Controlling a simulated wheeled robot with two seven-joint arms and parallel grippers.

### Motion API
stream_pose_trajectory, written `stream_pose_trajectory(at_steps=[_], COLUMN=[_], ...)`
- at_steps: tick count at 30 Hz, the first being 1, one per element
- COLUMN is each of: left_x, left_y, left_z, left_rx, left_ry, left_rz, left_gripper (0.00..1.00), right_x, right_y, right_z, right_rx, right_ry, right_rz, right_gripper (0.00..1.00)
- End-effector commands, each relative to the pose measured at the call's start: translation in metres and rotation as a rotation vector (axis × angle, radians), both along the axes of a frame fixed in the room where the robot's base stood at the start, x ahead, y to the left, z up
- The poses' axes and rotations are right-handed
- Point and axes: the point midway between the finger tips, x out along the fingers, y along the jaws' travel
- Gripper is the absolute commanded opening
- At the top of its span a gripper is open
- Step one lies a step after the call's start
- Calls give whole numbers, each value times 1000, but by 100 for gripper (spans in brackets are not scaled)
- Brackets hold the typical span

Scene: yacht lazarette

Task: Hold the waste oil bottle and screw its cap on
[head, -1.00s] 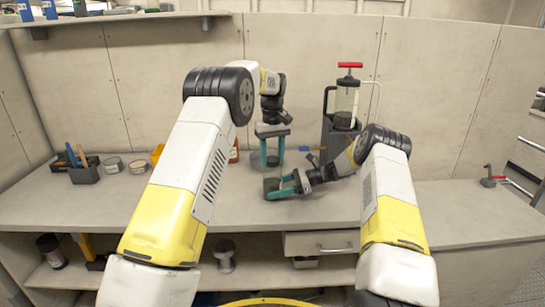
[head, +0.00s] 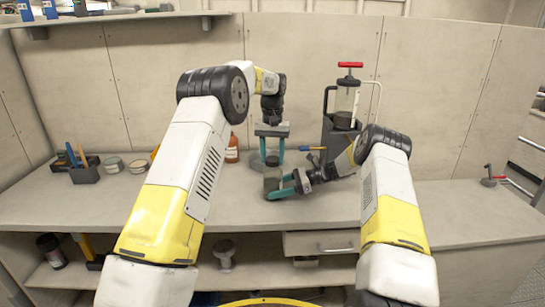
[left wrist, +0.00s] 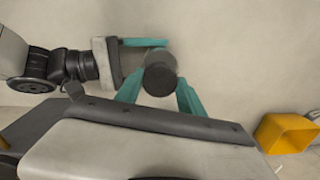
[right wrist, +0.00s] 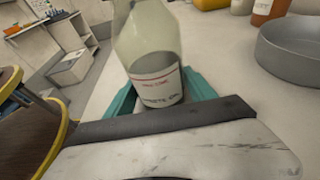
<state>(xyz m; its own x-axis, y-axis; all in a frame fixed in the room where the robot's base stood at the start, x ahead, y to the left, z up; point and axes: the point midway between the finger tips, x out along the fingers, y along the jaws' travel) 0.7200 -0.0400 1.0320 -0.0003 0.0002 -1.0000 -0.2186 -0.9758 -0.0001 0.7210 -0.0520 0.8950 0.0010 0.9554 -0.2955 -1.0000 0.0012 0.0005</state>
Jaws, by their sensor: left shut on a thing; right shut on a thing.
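The waste oil bottle (right wrist: 152,50) is pale and see-through with a white and red label. My right gripper (right wrist: 150,95) is shut around its lower body; in the head view this gripper (head: 282,186) holds it just above or on the bench. The bottle (head: 271,184) looks small and grey there. My left gripper (head: 272,158) points down above it, shut on the dark round cap (head: 272,161). In the left wrist view the cap (left wrist: 160,82) sits between the fingers, with the bottle partly hidden beyond. The cap appears apart from the bottle; the bottle's top is cut off in the right wrist view.
A grey round pan (right wrist: 296,55) stands near the bottle. An orange bottle (head: 233,150) is behind my left arm. A pump with a red handle (head: 347,100) stands at the back right. A tool holder (head: 85,173) and tins are at left.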

Motion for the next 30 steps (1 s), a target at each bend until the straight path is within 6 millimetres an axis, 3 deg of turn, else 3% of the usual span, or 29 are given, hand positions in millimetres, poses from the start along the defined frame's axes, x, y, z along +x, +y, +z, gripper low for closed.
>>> stream_pose_trajectory(at_steps=[4,5,8,20,23,30], left_x=[0,0,0,0,1,1], left_y=[0,0,0,0,-1,-1], left_z=[0,0,0,5,18,70], left_rx=[1,1,1,0,-1,-1], left_ry=[1,1,1,-1,-3,-5], left_rz=[-3,-3,-2,0,0,0], left_gripper=[0,50,69,71,71,71], right_x=[0,0,0,0,0,0], right_y=[0,0,0,0,0,0], right_z=[0,0,0,0,0,0], right_rx=[0,0,0,0,0,0], right_ry=[-1,-1,-1,-1,-1,-1], right_rz=[3,3,3,1,1,1], right_gripper=[0,0,0,0,0,0])
